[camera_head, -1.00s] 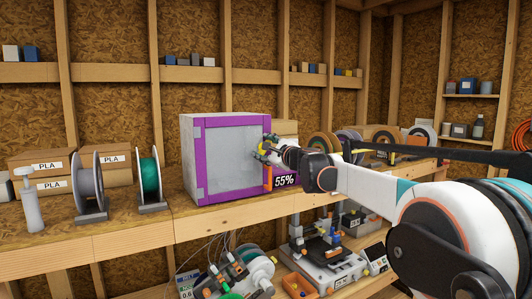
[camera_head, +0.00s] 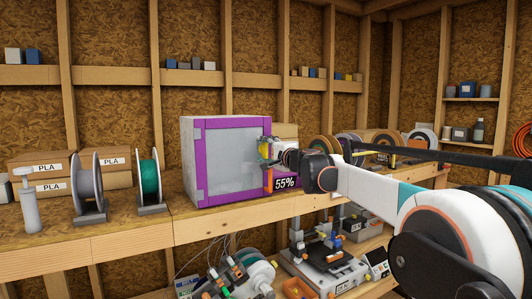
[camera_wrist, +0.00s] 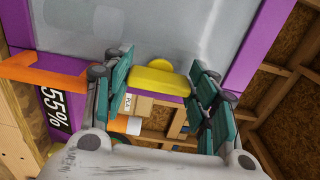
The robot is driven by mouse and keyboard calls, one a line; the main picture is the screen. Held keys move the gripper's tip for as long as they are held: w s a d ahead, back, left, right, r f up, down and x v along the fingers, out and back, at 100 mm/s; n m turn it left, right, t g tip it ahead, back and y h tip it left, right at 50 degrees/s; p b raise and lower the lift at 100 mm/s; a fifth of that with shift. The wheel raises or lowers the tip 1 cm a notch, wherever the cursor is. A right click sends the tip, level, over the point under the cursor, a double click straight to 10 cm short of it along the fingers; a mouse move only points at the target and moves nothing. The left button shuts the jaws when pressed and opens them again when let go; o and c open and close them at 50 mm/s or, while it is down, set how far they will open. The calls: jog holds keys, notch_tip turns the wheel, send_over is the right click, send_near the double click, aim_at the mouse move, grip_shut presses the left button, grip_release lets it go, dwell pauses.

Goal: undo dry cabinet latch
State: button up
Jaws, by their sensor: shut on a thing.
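The dry cabinet (camera_head: 197,165) stands on the wooden bench, a grey box with a purple-framed, pale door panel (camera_head: 228,160). A yellow latch (camera_head: 263,149) sits at the right edge of the door. It also shows in the wrist view as a yellow block (camera_wrist: 158,82) on the purple frame. My gripper (camera_head: 270,151) is at that edge, with its teal finger pads (camera_wrist: 160,85) on either side of the latch and shut on it. The exact contact is partly hidden in the head view. The door looks closed.
A "55%" display (camera_head: 285,183) and an orange piece (camera_wrist: 42,70) are close beside the gripper. A green spool (camera_head: 149,178) and a grey spool (camera_head: 88,185) stand left of the cabinet. More spools (camera_head: 385,142) line the bench at right. A printer (camera_head: 325,265) is below.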

dwell(0.5)
jog(key=o, duration=1.1)
jog(key=shift+c, duration=0.2)
jog(key=v, duration=1.2)
jog(key=s+d+f+n+g+h+b, duration=0.2)
jog(key=s+d+f+b, duration=0.5)
jog(key=s+f, duration=0.8)
jog(key=s+d+f+n+g+h+b, duration=0.3)
jog(key=s+f+b, duration=1)
jog(key=f, duration=1.1)
jog(key=s+d+f+n+g+h+b, duration=0.3)
jog(key=s+d+f+b, duration=0.7)
jog(key=s+f, duration=0.9)
jog(key=f+n+h, duration=0.1)
jog(key=n+h, duration=0.1)
jog(key=n, duration=0.1)
jog(key=shift+d+f, duration=0.35)
jog(key=shift+f, duration=0.05)
